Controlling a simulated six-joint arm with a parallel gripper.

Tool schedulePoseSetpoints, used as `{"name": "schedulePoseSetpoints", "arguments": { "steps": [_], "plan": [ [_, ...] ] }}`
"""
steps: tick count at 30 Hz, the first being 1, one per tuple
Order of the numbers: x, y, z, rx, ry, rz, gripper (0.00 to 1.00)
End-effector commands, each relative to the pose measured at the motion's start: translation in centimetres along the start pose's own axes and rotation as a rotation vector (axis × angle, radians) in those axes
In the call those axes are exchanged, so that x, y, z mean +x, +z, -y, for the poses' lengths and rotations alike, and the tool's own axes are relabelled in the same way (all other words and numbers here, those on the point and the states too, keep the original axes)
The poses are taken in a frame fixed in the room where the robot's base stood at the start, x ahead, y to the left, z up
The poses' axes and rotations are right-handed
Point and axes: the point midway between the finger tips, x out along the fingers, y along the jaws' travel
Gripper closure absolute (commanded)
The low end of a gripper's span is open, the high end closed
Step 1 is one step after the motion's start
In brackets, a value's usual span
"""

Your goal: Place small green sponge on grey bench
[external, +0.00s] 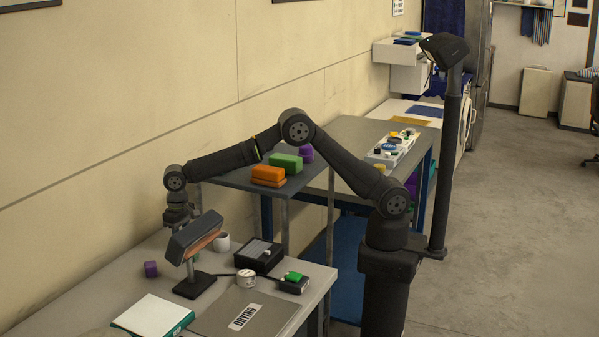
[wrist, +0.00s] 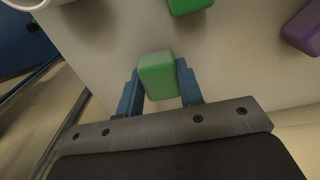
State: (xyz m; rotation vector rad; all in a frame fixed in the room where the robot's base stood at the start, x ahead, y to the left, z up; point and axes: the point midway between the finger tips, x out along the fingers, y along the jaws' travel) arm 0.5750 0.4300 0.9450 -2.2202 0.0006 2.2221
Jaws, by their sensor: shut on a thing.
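My gripper (external: 178,214) is over the light grey bench (external: 112,286) at the left of the external view, partly behind a lamp-like head. In the wrist view my gripper (wrist: 160,88) is shut on a small green sponge (wrist: 158,76), held between its two blue fingers. The sponge is hidden in the external view. A pale surface lies beyond it in the wrist view; I cannot tell whether the sponge touches it. Another green block (wrist: 188,5) and a purple block (wrist: 304,28) show at the top of the wrist view.
A tilted head on a stand (external: 194,238) is beside my gripper. A raised shelf holds orange (external: 268,175) and green (external: 286,162) blocks.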

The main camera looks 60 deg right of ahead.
Motion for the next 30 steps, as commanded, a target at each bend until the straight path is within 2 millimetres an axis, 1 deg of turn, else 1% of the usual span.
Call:
{"name": "schedulePoseSetpoints", "arguments": {
  "steps": [1,2,9,13,14,16,17,26,29,30],
  "plan": [
    [0.6,0.0,0.0,0.0,0.001,0.001,0.88],
    [0.8,0.0,0.0,0.0,0.0,0.0,0.88],
    [0.9,0.0,0.0,0.0,-0.001,-0.001,0.88],
    [1.3,0.0,0.0,0.0,0.0,0.0,0.88],
    [1.2,0.0,0.0,0.0,0.0,0.0,0.6],
    [1.2,0.0,0.0,0.0,0.0,0.0,0.47],
    [1.2,0.0,0.0,0.0,0.0,0.0,0.45],
    [1.0,0.0,0.0,0.0,-0.001,-0.001,0.45],
    [0.1,-0.1,0.0,0.0,-0.002,-0.003,0.45],
    [-0.5,-0.1,0.0,0.0,-0.002,-0.003,0.45]
  ]
}}
